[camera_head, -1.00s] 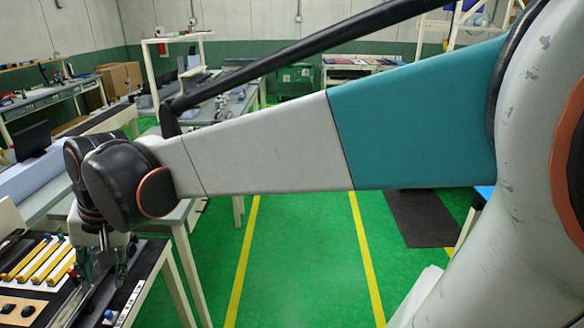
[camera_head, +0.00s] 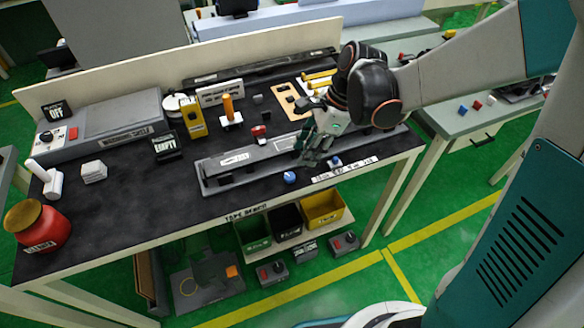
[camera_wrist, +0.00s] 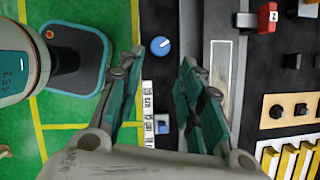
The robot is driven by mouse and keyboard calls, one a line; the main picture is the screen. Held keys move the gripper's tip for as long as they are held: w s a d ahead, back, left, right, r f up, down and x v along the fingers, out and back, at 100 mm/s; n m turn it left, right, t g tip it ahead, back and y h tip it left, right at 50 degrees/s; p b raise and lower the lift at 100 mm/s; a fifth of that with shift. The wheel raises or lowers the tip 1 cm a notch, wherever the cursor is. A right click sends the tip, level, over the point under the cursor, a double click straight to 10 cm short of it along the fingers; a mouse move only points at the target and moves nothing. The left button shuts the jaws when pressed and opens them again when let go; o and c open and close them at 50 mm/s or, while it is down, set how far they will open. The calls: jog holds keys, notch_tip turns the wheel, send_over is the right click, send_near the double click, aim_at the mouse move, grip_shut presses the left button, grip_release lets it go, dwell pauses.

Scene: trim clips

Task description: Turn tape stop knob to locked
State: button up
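A round blue knob with a white mark (camera_head: 289,177) sits on the bench's front edge, left of a strip of white labels. It also shows in the wrist view (camera_wrist: 160,46), just beyond the fingertips. A smaller blue control (camera_head: 335,161) stands nearer the labels and shows between the fingers in the wrist view (camera_wrist: 163,125). The label text is too small to read, so I cannot tell which knob is the tape stop. My gripper (camera_head: 314,158) hangs over the grey rail, pointing down. Its fingers (camera_wrist: 155,66) are apart with nothing held.
The long grey rail (camera_head: 225,160) lies behind the knob. A red clamp-like part (camera_head: 259,131) and an orange-handled tool (camera_head: 228,105) stand farther back. Yellow bars (camera_head: 318,79) lie at the back right. Coloured bins (camera_head: 323,207) sit under the bench.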

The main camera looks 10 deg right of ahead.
aim_at(291, 176)
jog(key=b+x, duration=0.3)
jog(key=x, duration=0.6)
jog(key=shift+a+f, duration=0.1)
jog(key=shift+f, duration=0.25)
jog(key=c, duration=0.8)
